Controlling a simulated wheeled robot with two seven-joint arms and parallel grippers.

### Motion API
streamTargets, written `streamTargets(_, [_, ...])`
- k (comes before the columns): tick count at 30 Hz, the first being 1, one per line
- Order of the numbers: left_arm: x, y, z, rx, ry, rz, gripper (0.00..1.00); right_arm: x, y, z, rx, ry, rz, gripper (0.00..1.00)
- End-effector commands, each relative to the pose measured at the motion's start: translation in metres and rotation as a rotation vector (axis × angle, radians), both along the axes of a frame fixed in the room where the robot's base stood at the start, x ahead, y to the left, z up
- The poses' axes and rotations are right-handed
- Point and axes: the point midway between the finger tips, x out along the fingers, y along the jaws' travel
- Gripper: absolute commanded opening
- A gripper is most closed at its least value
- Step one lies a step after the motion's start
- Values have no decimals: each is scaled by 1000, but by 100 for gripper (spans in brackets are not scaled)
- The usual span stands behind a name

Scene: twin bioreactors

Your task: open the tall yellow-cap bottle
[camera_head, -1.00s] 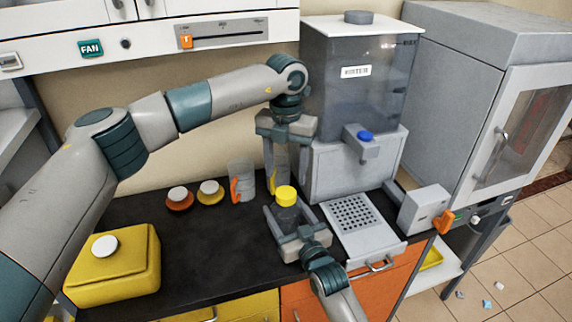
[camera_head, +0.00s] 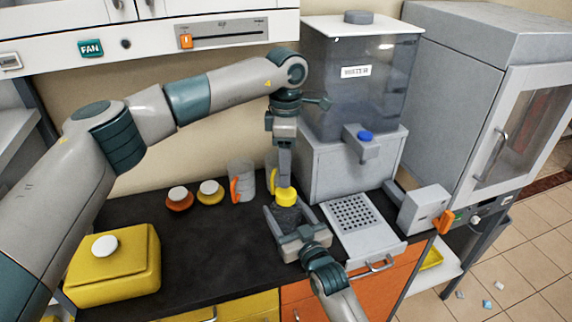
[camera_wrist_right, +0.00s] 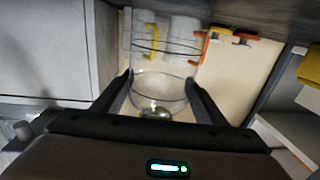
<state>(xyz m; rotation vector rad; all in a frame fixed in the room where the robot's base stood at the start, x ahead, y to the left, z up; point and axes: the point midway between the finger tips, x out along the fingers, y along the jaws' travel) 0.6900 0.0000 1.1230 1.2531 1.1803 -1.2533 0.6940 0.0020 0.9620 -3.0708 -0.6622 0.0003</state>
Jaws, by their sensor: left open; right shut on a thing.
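The tall bottle (camera_head: 288,216) stands at the front of the dark counter, with its yellow cap (camera_head: 286,197) on top. My right gripper (camera_head: 287,222) is shut on the bottle's body from the front, below the cap. In the right wrist view the clear bottle (camera_wrist_right: 158,95) sits between the two dark fingers. My left gripper (camera_head: 285,184) points straight down from above, with its fingertips right at the cap. It is seen edge-on and is open; whether the fingers touch the cap is hard to tell. The left gripper is outside the right wrist view.
A mug with an orange handle (camera_head: 242,182) and a yellow-handled mug (camera_head: 271,178) stand behind the bottle. Two small white-topped discs, orange (camera_head: 178,200) and yellow (camera_head: 210,192), lie to the left. A yellow box (camera_head: 115,268) is front left. The dispenser (camera_head: 352,165) and its drip tray (camera_head: 352,214) stand close right.

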Motion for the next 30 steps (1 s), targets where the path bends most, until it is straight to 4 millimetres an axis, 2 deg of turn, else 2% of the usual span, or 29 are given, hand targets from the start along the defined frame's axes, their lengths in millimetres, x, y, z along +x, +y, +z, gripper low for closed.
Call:
streamTargets(17, [0,0,-5,0,2,-19,56,0,0,0,0,0,0,3])
streamTargets(23, [0,0,-22,0,1,-19,56,0,0,0,0,0,0,3])
streamTargets(30, [0,0,-54,0,2,-19,56,0,0,0,0,0,0,3])
